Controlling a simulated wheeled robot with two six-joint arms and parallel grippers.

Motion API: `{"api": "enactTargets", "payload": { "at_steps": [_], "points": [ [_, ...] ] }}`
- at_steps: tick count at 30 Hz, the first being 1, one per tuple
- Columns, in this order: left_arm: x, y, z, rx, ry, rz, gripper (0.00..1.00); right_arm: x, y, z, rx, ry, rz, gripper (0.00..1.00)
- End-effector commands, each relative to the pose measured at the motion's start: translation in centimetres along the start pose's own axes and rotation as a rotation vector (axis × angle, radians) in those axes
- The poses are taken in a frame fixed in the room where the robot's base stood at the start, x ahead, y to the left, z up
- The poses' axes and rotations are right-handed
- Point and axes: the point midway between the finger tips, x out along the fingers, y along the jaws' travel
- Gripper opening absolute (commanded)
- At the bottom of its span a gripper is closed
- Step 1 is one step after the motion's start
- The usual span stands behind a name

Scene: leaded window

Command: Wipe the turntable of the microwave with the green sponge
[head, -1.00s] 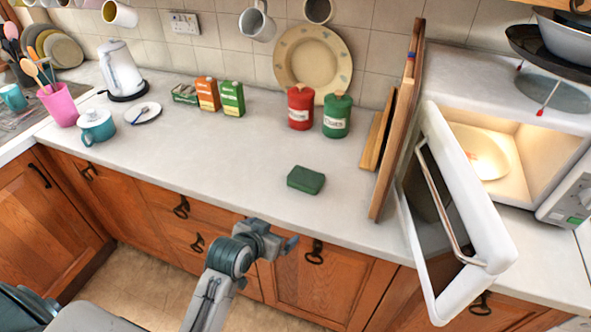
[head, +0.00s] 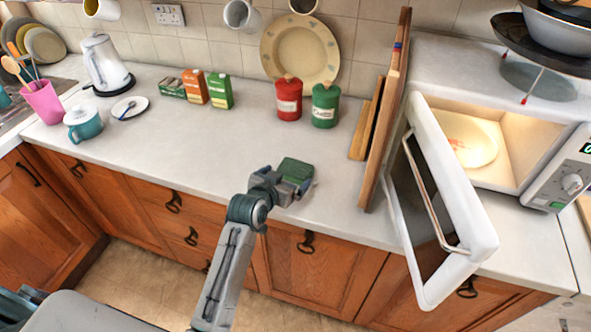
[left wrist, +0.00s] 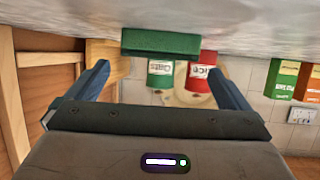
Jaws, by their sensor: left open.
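The green sponge (head: 296,168) lies on the worktop near its front edge. My left gripper (head: 292,188) is at its near side and hides part of it. In the left wrist view the sponge (left wrist: 160,42) shows ahead of the two spread fingers, lined up with the gap between them; nothing is gripped. The microwave (head: 450,90) stands at the right with its door (head: 455,205) swung open. Its pale turntable (head: 470,142) shows inside the lit cavity, with a reddish mark on it. My right gripper is not in view.
A red canister (head: 289,100) and a green canister (head: 325,106) stand behind the sponge. Wooden boards (head: 385,120) lean between them and the microwave door. Small boxes (head: 195,87), a kettle (head: 104,62) and a teal pot (head: 83,124) are to the left. The worktop's middle is clear.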

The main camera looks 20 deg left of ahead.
Motion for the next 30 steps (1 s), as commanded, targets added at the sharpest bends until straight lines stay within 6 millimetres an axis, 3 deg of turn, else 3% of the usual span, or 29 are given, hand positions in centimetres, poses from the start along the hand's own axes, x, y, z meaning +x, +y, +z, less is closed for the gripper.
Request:
{"api": "enactTargets", "payload": {
  "at_steps": [10, 20, 26, 30],
  "points": [
    [4.1, 0.0, 0.1, -0.001, -0.001, 0.001, 1.00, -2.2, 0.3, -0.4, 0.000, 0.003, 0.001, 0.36],
    [4.9, 0.0, 0.3, 0.000, 0.001, 0.001, 1.00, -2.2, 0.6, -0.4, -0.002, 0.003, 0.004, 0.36],
    [4.9, 0.0, 0.3, 0.000, 0.000, 0.001, 0.65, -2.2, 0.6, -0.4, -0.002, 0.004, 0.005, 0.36],
    [4.9, 0.0, 0.3, 0.000, 0.000, 0.001, 0.64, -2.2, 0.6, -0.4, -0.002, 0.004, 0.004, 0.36]
  ]
}}
